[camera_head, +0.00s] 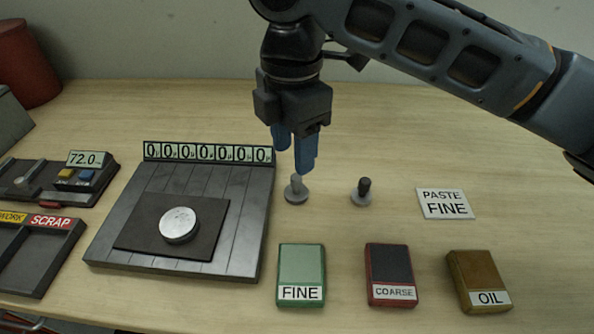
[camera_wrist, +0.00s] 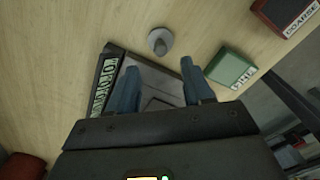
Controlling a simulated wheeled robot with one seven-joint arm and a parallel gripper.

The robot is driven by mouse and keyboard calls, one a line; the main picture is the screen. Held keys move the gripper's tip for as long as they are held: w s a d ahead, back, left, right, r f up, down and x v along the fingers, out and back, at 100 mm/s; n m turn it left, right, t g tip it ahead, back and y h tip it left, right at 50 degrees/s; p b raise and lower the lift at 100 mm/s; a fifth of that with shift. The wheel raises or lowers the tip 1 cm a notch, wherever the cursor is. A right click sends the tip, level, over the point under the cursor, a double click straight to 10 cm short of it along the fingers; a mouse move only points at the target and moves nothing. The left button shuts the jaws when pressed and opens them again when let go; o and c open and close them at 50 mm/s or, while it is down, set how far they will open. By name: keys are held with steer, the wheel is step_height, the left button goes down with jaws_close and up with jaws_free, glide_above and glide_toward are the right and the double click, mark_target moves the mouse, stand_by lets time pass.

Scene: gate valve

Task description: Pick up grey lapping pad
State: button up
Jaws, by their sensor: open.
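The grey lapping pad (camera_head: 296,192) is a light grey disc with a grey upright knob, standing on the table just right of the dark plate. It also shows in the wrist view (camera_wrist: 160,41), beyond my fingertips. My gripper (camera_head: 294,160) points down with its blue fingers apart and empty. In the head view the fingertips are just above the pad's knob and partly overlap its top. In the wrist view my gripper (camera_wrist: 162,76) has the pad ahead of the gap between its fingers, apart from them.
A similar pad with a black knob (camera_head: 362,191) stands to the right. Green FINE (camera_head: 301,265), red COARSE (camera_head: 391,265) and brown OIL (camera_head: 478,270) blocks lie in front. The dark plate (camera_head: 120,258) bears a silver disc (camera_head: 179,224). A PASTE FINE card (camera_head: 446,204) lies right.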

mark_target(296, 179)
steer(key=shift+d+f+p, duration=0.2)
steer(key=shift+f+p, duration=0.55)
steer(key=shift+f, duration=3.05)
steer(key=c, duration=0.8)
steer(key=shift+r, duration=0.15)
steer(key=shift+r, duration=0.6)
steer(key=r, duration=0.2)
steer(key=r+b, duration=0.1)
steer(key=shift+d, duration=0.25)
steer(key=d+r+b, duration=0.1)
steer(key=d+r, duration=0.2)
steer(key=d, duration=0.2)
steer(key=s+d+r+b, duration=0.1)
steer(key=d+r, duration=0.2)
steer(key=d, duration=0.3)
steer(key=shift+r, duration=0.3)
steer(key=shift+d, duration=0.1)
